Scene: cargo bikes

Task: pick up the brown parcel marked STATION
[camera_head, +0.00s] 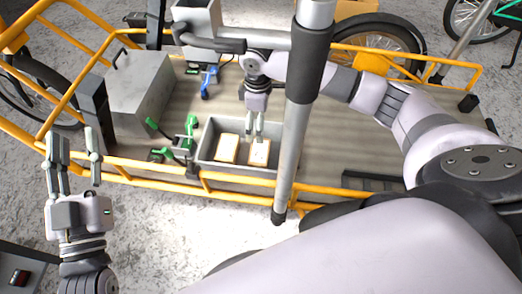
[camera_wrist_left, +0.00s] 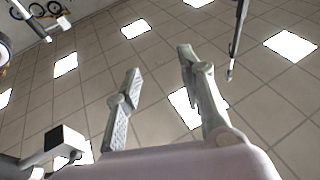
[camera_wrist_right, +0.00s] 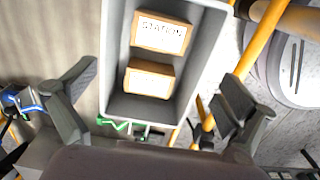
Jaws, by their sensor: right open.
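The brown parcel marked STATION (camera_wrist_right: 162,32) lies in a grey crate (camera_wrist_right: 212,50), its white label readable in the right wrist view. In the head view it is the right-hand parcel (camera_head: 260,153). A second brown parcel (camera_wrist_right: 148,78) lies beside it, its label washed out; it is on the left in the head view (camera_head: 227,148). My right gripper (camera_head: 257,133) is open and points down over the crate, above the STATION parcel; its fingers also show in the right wrist view (camera_wrist_right: 160,88). My left gripper (camera_head: 75,145) is open and empty, raised at the left, away from the crate.
Yellow rails (camera_head: 150,172) border the cargo bed. Green clamps (camera_head: 187,132) and a blue clamp (camera_head: 208,82) lie left of and behind the crate. A grey box (camera_head: 140,88) stands further left. A grey pole (camera_head: 296,130) rises just right of the crate.

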